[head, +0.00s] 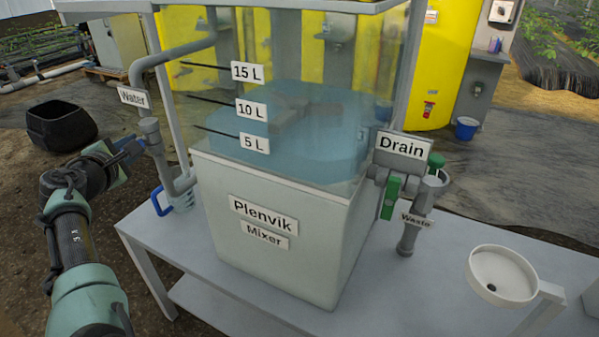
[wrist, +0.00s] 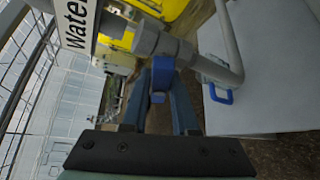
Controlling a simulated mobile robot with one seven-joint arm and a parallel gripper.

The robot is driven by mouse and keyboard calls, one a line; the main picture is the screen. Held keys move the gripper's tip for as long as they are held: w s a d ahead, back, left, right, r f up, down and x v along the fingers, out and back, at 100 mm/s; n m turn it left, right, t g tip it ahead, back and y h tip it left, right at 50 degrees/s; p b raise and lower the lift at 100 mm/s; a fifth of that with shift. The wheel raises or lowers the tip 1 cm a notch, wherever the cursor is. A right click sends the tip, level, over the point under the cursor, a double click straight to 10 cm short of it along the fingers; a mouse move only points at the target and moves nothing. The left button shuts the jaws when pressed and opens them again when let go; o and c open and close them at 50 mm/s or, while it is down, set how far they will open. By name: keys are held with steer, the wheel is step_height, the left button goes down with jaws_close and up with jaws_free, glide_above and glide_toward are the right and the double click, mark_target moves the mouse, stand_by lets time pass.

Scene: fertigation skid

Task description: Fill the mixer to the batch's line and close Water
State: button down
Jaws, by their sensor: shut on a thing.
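The Plenvik mixer (head: 268,240) is a white box with a clear upper tank, marked 5 L, 10 L (head: 251,109) and 15 L. Bluish water (head: 290,125) stands in the tank, its surface around the 10 L mark; I cannot tell the exact height. The Water valve (head: 150,135) is on the grey pipe at the left, under the Water sign (head: 132,98). My gripper (head: 130,152) is at this valve. In the wrist view my gripper (wrist: 163,98) is shut on the blue valve handle (wrist: 162,72). The handle's exact angle is partly hidden by the fingers.
The Drain valve with its green handle (head: 390,197) is at the mixer's right, above the Waste pipe (head: 408,236). A blue-handled jug (head: 180,193) stands under the water pipe. A white round basin (head: 502,276) is at the right. A black tub (head: 62,125) is on the ground.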

steer(key=shift+d+f+m+b, duration=0.1)
steer(key=shift+f+m+b, duration=0.2)
steer(key=shift+f+b, duration=0.4)
steer(key=shift+m+t+b, duration=0.3)
steer(key=shift+t+b, duration=0.2)
steer(key=shift+b, duration=0.3)
steer(key=m+t+b, duration=0.1)
steer(key=m+b, duration=0.1)
steer(key=b, duration=0.7)
steer(key=shift+r+m+t+y+b, duration=0.1)
steer(key=shift+m+t+y+b, duration=0.2)
steer(key=shift+m+t+b, duration=0.1)
steer(key=shift+r+b, duration=0.25)
steer(key=shift+b, duration=0.45)
steer(key=shift+r+m, duration=0.2)
steer(key=shift+m, duration=0.1)
steer(key=c, duration=0.6)
jaws_free()
steer(key=shift+c, duration=0.2)
steer(key=shift+r, duration=0.1)
